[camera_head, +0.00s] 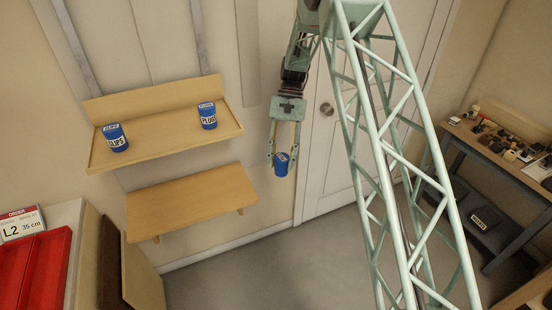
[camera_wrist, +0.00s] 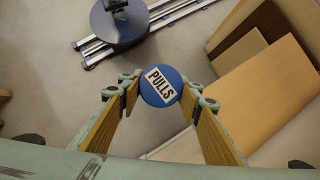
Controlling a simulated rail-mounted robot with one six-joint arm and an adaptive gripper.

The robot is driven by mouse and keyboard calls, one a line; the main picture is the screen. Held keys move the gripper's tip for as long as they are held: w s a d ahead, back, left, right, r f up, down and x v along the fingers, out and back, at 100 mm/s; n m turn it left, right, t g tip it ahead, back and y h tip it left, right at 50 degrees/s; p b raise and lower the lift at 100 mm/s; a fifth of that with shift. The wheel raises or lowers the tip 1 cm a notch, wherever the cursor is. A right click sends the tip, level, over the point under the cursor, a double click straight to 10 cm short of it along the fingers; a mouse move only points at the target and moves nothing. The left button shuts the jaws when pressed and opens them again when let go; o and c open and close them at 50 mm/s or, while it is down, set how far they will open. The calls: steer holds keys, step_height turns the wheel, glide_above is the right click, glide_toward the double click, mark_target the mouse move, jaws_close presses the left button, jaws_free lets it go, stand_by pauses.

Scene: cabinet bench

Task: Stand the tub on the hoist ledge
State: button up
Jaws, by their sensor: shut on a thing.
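In the wrist view the tub's round blue lid (camera_wrist: 161,77) reads PULLS and sits between the two finger pads. Two wooden ledges are on the wall to the left of my gripper. The upper ledge (camera_head: 160,136) has a backboard and carries two blue tubs. The lower ledge (camera_head: 190,203) is bare. No marking tells me which one is the hoist ledge.
On the upper ledge stand a CLIPS tub (camera_head: 115,138) at left and a PLUGS tub (camera_head: 208,116) at right. A card (camera_head: 22,224) reading L2 35 cm stands by red trays (camera_head: 35,270). A cluttered workbench (camera_head: 500,165) is at the right. Open floor lies below my gripper.

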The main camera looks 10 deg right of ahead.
step_height(320, 180, down, 12)
steer(key=b, duration=1.2)
steer(key=shift+f, duration=0.25)
